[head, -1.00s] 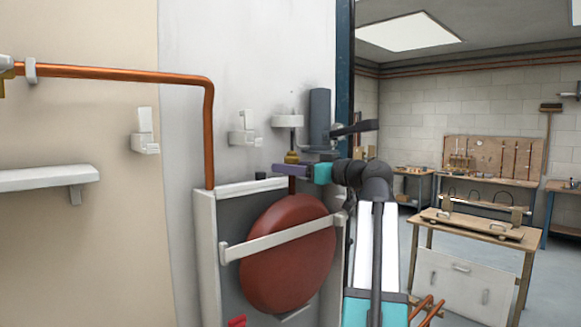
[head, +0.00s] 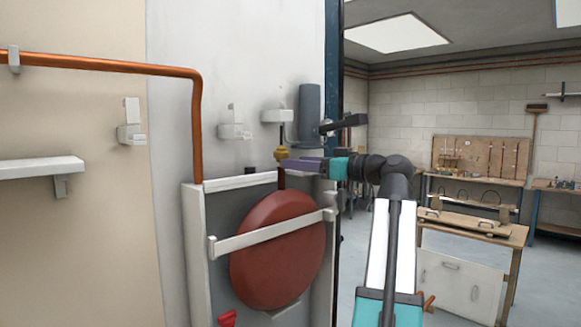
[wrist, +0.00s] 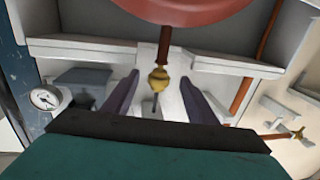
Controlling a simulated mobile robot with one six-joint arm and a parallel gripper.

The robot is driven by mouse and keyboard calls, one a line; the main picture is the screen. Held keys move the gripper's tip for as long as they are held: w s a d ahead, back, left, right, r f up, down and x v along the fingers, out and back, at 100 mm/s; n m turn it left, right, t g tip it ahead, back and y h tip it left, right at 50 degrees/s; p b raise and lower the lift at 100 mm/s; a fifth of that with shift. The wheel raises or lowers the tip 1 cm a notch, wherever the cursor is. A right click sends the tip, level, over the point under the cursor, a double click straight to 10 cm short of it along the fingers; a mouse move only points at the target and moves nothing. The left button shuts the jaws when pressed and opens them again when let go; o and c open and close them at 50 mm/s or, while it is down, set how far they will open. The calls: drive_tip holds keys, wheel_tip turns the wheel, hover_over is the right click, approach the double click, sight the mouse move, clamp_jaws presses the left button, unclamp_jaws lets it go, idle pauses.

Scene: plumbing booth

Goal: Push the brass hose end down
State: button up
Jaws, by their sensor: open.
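The brass hose end (head: 281,153) sits on top of the dark red hose (head: 281,179), below a pale round fitting (head: 277,116). A thin dark stem shows between them. My gripper (head: 288,163) is open, its purple fingers reaching in from the right just below the brass end. In the wrist view the brass hose end (wrist: 158,79) shows between the two fingers of my gripper (wrist: 159,77), with a gap on each side. I cannot tell whether the fingers touch it in depth.
A dark red disc (head: 279,250) stands behind a pale crossbar (head: 255,237) in the white cabinet (head: 193,250). A grey cylinder (head: 310,112) and a black lever (head: 343,124) are just above my gripper. A gauge (wrist: 46,98) shows in the wrist view.

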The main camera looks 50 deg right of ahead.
drive_tip(key=s+b, duration=0.1)
drive_tip(key=s, duration=0.6)
drive_tip(key=shift+d+b, duration=0.3)
idle(0.3)
